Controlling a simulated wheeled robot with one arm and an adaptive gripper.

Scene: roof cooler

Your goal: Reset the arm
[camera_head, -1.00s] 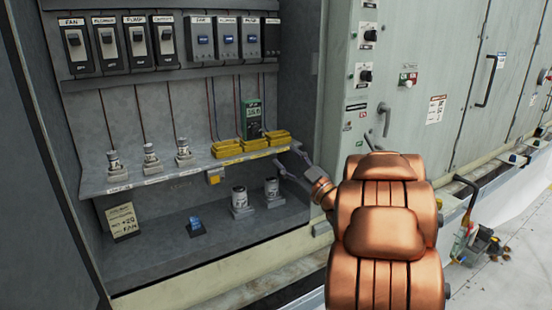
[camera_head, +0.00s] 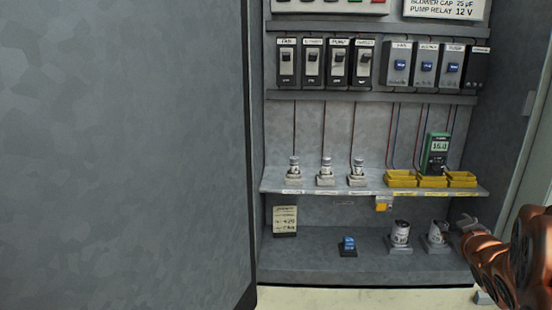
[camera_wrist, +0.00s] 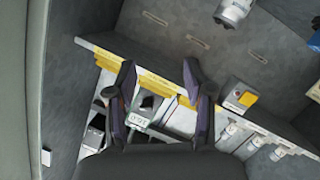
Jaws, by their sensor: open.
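My copper arm reaches in from the lower right of the head view, with my gripper (camera_head: 466,224) near the right end of the cabinet shelf, close to the right-hand capacitor on the lower floor. In the wrist view my gripper (camera_wrist: 160,85) shows two dark fingers spread apart with nothing held between them. The shelf edge with yellow labels (camera_wrist: 158,82) lies beyond the fingers. Whether a finger touches the shelf cannot be told.
The open cabinet holds a shelf (camera_head: 340,192) with several fuses, yellow trays (camera_head: 430,182) and a green meter (camera_head: 437,152). Two capacitors (camera_head: 400,234) and a blue relay (camera_head: 348,246) stand below. Switches (camera_head: 337,64) line the back wall. A grey panel (camera_head: 120,150) fills the left.

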